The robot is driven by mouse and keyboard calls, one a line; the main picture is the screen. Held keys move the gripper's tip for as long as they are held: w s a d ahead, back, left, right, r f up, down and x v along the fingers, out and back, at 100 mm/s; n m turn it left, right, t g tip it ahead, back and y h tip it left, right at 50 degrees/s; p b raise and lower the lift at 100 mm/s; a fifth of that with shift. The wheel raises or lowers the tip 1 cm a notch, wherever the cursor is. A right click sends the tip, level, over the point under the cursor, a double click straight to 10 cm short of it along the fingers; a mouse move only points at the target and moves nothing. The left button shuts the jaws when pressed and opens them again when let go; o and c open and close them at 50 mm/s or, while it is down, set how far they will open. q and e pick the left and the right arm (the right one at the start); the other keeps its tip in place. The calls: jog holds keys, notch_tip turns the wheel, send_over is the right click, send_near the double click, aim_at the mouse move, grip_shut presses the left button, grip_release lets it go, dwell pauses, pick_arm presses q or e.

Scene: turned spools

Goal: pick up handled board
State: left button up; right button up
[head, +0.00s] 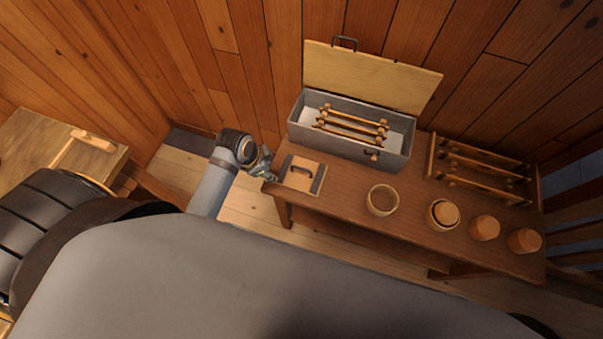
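The handled board (310,166) is a small light-wood square with dark strips at its sides and a dark handle on top. It lies flat at the left end of the brown table. My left gripper (270,172) is at the board's left edge, beside the handle. Whether it touches the board, and whether its fingers are open or shut, is too small to tell. My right gripper is not in view.
A grey box (390,158) with its light-wood lid (370,78) raised holds a wooden rack (352,129). Another rack (482,165) stands at the right. A wooden ring or bowl (383,201) and several turned wooden pieces (484,229) line the front. A second table (60,135) stands far left.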

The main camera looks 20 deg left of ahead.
aim_at(301, 168)
pick_arm(q)
jog(key=w+d+f+m+h, duration=0.1)
jog(key=w+d+m, duration=0.1)
jog(key=m, duration=0.1)
jog(key=w+d+f+m+h, duration=0.1)
jog(key=w+f+m, duration=0.1)
jog(key=w+m, duration=0.1)
jog(key=w+d+f+m+h, duration=0.1)
jog(key=w+d+f+m, duration=0.1)
jog(key=m, duration=0.1)
jog(key=shift+w+d+m+g+p, duration=0.15)
jog(key=shift+d+m+g+p, duration=0.15)
jog(key=shift+g, duration=0.1)
jog(key=x, duration=0.3)
jog(key=p+x, duration=0.1)
jog(key=shift+d+f, duration=0.3)
jog(key=shift+d, duration=0.05)
jog(key=shift+f, duration=0.2)
jog(key=c, duration=0.7)
grip_shut()
jog(key=shift+r, duration=0.15)
